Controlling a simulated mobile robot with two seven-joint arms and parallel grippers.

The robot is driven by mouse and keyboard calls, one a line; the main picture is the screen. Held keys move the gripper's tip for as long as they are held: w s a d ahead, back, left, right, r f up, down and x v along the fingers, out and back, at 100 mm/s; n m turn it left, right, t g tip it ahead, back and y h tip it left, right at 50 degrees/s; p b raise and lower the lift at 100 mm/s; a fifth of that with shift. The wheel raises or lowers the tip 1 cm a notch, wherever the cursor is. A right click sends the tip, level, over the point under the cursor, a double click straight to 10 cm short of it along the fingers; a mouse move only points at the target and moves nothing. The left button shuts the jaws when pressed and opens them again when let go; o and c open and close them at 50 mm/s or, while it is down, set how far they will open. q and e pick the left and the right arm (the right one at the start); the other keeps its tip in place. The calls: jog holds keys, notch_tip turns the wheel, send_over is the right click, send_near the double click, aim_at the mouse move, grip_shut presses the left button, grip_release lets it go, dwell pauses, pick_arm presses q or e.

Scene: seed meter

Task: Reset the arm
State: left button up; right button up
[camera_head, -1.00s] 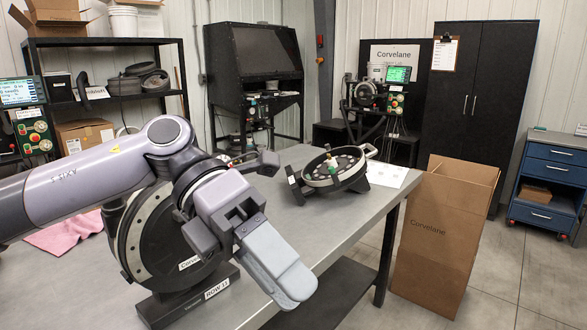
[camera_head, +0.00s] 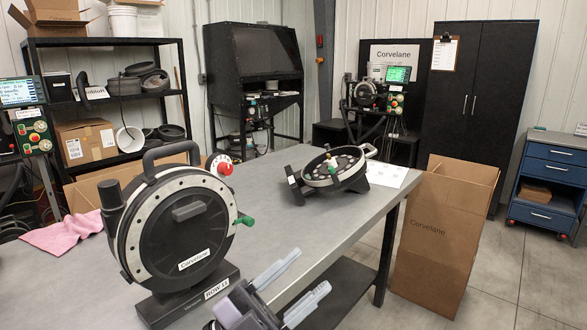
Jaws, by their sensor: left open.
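My left gripper (camera_head: 308,272) shows at the bottom middle of the head view, at the near table edge. It is open, its two grey fingers apart with nothing between them. The rest of my left arm is out of frame. My right gripper is not in view.
A second round meter (camera_head: 335,168) lies tilted on the grey table (camera_head: 300,225). A pink cloth (camera_head: 62,236) lies at the left. A tall cardboard box (camera_head: 440,240) stands on the floor right of the table. The table middle is clear.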

pick_arm(q)
jog(key=a+f+n+t+y, duration=0.3)
jog(key=a+f+n+y, duration=0.2)
jog(key=f+n+y, duration=0.3)
jog(key=a+f+n+t+y, duration=0.45)
jog(key=f+n, duration=0.25)
jog(key=f, duration=0.3)
jog(key=s+a+f+n+g+y, duration=0.3)
jog(key=s+a+f, duration=0.2)
jog(key=s+f, duration=0.2)
jog(key=s+a+f+n+g+y, duration=0.2)
jog(key=s+a+f+g+y, duration=0.2)
jog(key=f, duration=0.8)
jog(key=s+a, duration=0.2)
jog(key=s, duration=0.1)
jog(key=shift+s+a+n, duration=0.15)
jog(key=shift+s+n, duration=0.25)
jog(key=shift+f+y, duration=0.1)
jog(key=shift+y, duration=0.15)
